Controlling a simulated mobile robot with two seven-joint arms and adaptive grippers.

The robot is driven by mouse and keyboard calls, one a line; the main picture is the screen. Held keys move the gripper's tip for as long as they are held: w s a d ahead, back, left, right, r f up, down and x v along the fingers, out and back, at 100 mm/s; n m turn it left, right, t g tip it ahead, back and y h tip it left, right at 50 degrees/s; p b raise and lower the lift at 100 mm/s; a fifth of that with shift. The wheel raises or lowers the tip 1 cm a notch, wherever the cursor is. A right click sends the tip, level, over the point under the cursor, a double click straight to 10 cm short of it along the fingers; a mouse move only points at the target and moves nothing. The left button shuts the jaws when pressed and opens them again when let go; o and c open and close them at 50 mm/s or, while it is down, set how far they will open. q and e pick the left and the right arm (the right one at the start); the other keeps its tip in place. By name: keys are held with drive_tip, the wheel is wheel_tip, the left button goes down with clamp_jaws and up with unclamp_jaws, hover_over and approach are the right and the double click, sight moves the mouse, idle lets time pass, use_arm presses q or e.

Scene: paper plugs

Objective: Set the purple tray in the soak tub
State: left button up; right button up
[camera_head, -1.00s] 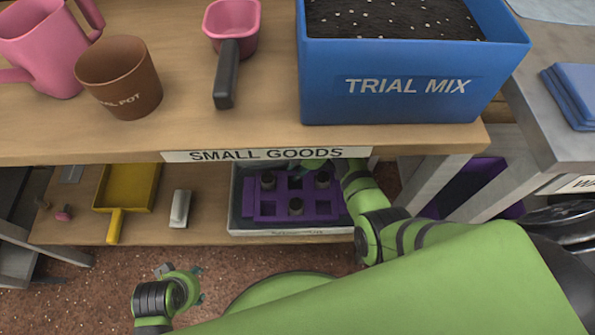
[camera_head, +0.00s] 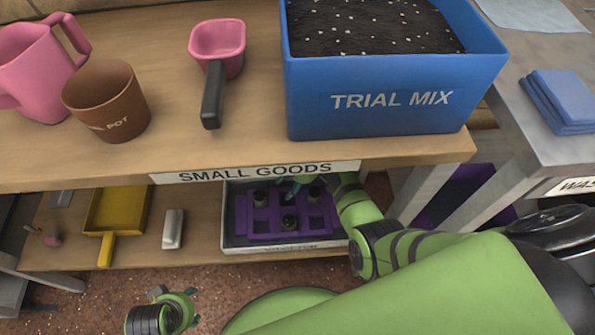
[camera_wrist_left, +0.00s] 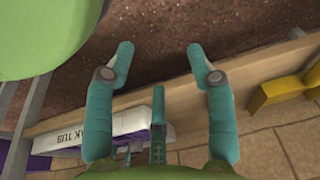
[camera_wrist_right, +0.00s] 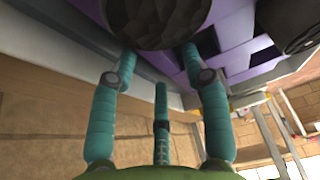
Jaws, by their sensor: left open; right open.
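The purple tray (camera_head: 262,226) lies inside the soak tub (camera_head: 285,248), a pale grey-white bin on the lower shelf, and looks about level. Several dark round plugs sit in its holes. My right gripper (camera_head: 296,188) reaches under the upper shelf, over the tray's back part, and is open. In the right wrist view a big dark round plug (camera_wrist_right: 158,22) fills the space just beyond its fingertips, with the purple tray (camera_wrist_right: 245,60) behind. My left gripper (camera_head: 178,296) is open and empty, in front of the lower shelf. The tub's label (camera_wrist_left: 105,135) shows in the left wrist view.
The upper shelf (camera_head: 200,150) overhangs the tub's back. A yellow dustpan (camera_head: 118,210) and a pale block (camera_head: 173,228) lie left of the tub. A blue bin (camera_head: 390,95) stands on the upper shelf. A table leg (camera_head: 425,190) stands to the right.

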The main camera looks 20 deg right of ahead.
use_arm(q)
drive_tip(key=s+f+p, duration=0.3)
drive_tip(key=f+p, duration=0.1)
drive_tip(key=f, duration=0.5)
drive_tip(key=shift+a, duration=0.2)
use_arm(e)
drive_tip(key=v, duration=1.1)
drive_tip(key=shift+d+r, duration=0.15)
